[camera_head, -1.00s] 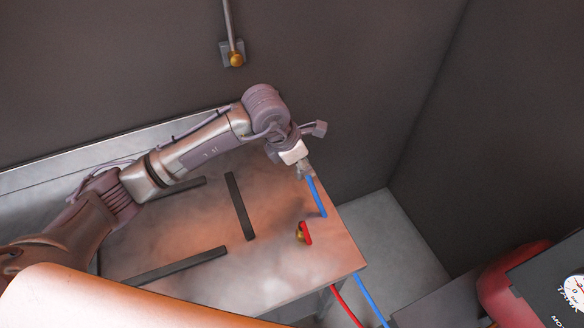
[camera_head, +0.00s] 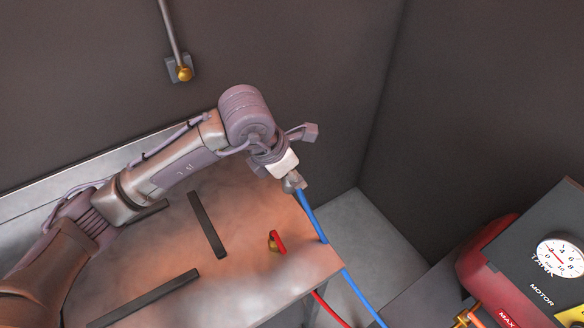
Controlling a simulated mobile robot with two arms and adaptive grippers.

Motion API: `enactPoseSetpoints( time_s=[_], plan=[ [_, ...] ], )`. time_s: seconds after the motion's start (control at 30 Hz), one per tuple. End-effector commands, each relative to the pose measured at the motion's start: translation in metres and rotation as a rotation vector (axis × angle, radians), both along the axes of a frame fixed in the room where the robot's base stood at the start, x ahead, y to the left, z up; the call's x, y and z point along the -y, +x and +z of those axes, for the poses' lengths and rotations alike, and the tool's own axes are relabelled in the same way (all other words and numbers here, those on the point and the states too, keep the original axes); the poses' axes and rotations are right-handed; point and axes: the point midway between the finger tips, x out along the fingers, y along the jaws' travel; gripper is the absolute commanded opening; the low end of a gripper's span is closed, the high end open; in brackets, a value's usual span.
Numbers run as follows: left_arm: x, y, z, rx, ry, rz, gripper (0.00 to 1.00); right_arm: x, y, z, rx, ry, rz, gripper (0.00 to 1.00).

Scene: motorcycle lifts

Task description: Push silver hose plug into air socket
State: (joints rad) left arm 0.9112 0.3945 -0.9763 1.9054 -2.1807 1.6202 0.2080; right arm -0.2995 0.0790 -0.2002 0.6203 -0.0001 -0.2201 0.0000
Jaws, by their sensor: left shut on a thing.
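My left gripper (camera_head: 292,183) is shut at the upper end of the blue hose (camera_head: 309,215), above the right part of the bench. The silver plug cannot be told apart from the grey fingers at this size. The hose runs down from the fingers past the bench's right edge to the floor side. A brass fitting (camera_head: 184,73) at the lower end of a wall pipe, on a grey plate, looks like the air socket; it is up and left of the gripper and well apart from it. My right gripper does not show.
A red hose (camera_head: 279,241) with a brass end (camera_head: 271,243) lies on the bench (camera_head: 235,290). Dark bars (camera_head: 207,224) lie on the bench top. A red compressor (camera_head: 482,250) with a gauge (camera_head: 560,257) and a brass part (camera_head: 465,318) stands at the right.

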Motion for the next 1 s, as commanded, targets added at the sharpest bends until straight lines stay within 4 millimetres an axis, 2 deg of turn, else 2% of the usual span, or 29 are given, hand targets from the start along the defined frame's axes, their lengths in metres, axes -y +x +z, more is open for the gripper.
enactPoseSetpoints(
  time_s=[0.27, 0.43, 1.0],
  plan=[
    [-0.001, 0.0, -0.001, 0.0, 0.0, -0.008, 0.0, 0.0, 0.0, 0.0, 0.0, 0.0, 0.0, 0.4],
    [-0.01, -0.004, -0.003, -0.001, 0.001, -0.109, 0.0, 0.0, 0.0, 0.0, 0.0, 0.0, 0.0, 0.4],
    [-0.076, -0.038, -0.015, -0.003, 0.001, -0.938, 0.0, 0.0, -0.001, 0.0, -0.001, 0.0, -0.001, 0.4]
  ],
)
